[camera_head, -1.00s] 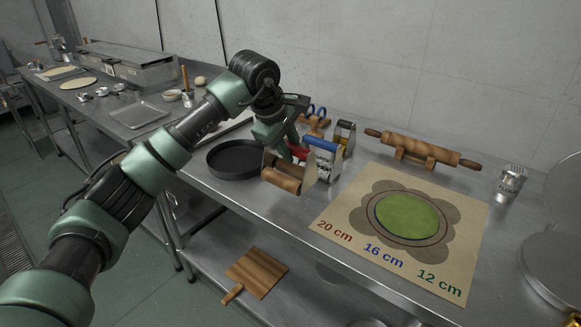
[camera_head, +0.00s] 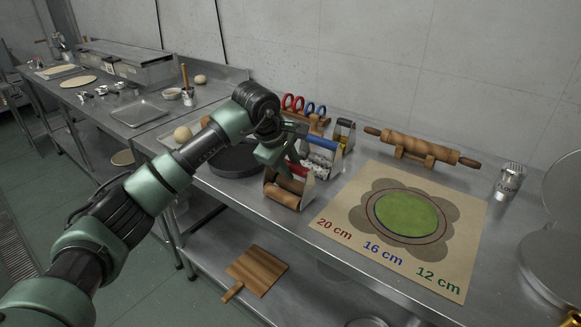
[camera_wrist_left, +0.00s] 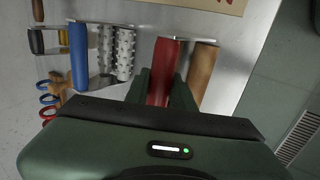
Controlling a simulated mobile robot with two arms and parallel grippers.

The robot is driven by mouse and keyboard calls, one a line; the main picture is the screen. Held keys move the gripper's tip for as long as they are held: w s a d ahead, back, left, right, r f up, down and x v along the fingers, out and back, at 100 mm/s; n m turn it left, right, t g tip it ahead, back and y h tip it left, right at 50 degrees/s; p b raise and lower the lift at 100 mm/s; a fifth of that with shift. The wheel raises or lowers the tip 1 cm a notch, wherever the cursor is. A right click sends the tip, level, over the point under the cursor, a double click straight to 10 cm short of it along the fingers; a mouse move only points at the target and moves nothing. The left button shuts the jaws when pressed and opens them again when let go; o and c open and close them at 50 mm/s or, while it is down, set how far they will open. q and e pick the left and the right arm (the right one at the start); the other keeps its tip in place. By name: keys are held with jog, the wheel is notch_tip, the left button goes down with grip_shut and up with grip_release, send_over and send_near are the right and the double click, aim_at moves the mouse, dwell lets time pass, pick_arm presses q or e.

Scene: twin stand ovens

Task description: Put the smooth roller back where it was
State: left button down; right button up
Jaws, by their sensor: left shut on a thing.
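The smooth roller (camera_head: 283,196) has a wooden cylinder, a metal frame and a red handle. It is in front of the blue-handled spiked roller (camera_head: 322,146). My left gripper (camera_head: 296,164) is above it, with its fingers shut on the red handle. In the left wrist view the red handle (camera_wrist_left: 160,75) lies between the fingers, with the wooden cylinder (camera_wrist_left: 203,73) to its right. The blue handle (camera_wrist_left: 79,57) and white spiked drum are to the left. I cannot tell whether the smooth roller touches the bench. My right gripper is not in view.
A dark round pan (camera_head: 235,163) is close on the left. A small black-handled roller (camera_head: 344,133) and a rack with red and blue rings (camera_head: 305,110) stand behind. A size mat (camera_head: 335,225) with green dough lies right, before a rolling pin (camera_head: 420,148).

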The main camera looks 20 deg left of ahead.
pick_arm(q)
jog(key=shift+s+f, duration=0.25)
jog(key=shift+f, duration=0.3)
jog(key=c, duration=1.3)
grip_release()
jog(key=shift+f, duration=0.15)
jog(key=shift+o, duration=0.6)
jog(key=shift+w+f, duration=0.1)
jog(key=shift+w, duration=0.2)
jog(key=shift+s+r+p, duration=0.15)
jog(key=shift+r+p, duration=0.35)
jog(key=shift+r, duration=0.7)
jog(key=b+v, duration=0.1)
jog(key=v, duration=1)
jog(key=shift+s+r+b, duration=0.15)
jog(key=shift+r+b, duration=0.05)
jog(key=shift+b, duration=0.2)
